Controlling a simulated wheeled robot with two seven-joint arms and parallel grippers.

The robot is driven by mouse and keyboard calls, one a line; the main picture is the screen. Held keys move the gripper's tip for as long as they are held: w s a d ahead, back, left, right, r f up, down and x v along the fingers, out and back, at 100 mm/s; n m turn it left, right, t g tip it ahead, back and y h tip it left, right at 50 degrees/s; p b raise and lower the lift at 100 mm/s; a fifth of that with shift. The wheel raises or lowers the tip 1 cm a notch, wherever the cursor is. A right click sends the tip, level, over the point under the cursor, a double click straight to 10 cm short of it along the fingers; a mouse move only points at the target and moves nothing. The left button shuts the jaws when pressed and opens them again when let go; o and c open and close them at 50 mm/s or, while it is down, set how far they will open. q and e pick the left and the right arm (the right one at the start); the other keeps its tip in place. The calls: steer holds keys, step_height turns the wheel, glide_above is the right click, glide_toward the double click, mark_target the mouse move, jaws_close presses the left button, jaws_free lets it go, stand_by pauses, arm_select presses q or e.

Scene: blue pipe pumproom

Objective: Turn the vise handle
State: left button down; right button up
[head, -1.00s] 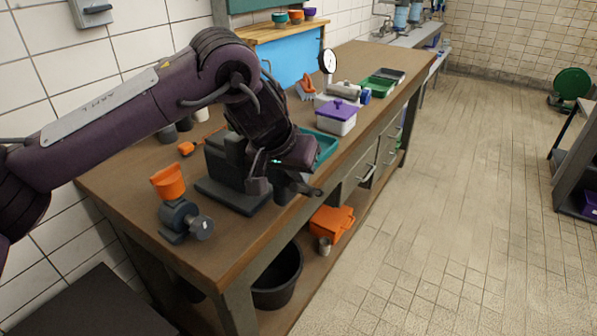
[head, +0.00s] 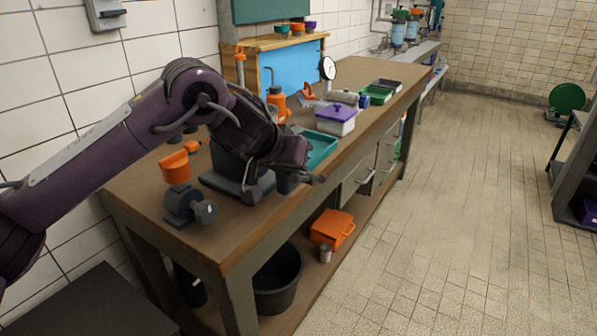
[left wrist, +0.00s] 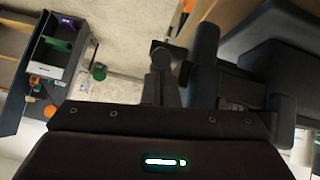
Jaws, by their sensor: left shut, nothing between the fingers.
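The dark grey vise (head: 222,184) stands on the wooden workbench near its front edge. Its handle (head: 318,180) shows at the front, just past my left gripper. My left gripper (head: 287,157) is over the front of the vise, close to the handle, and hides part of the vise. In the left wrist view my left gripper's dark fingers (left wrist: 164,82) are shut and empty, beside the blue-grey vise body (left wrist: 205,62). Whether they touch the handle cannot be told. My right gripper is not in view.
Below are a black bucket (head: 277,285) and an orange box (head: 332,228).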

arm_select(q)
steer(key=v, duration=0.7)
steer(key=shift+a+r, duration=0.15)
steer(key=shift+a, duration=0.05)
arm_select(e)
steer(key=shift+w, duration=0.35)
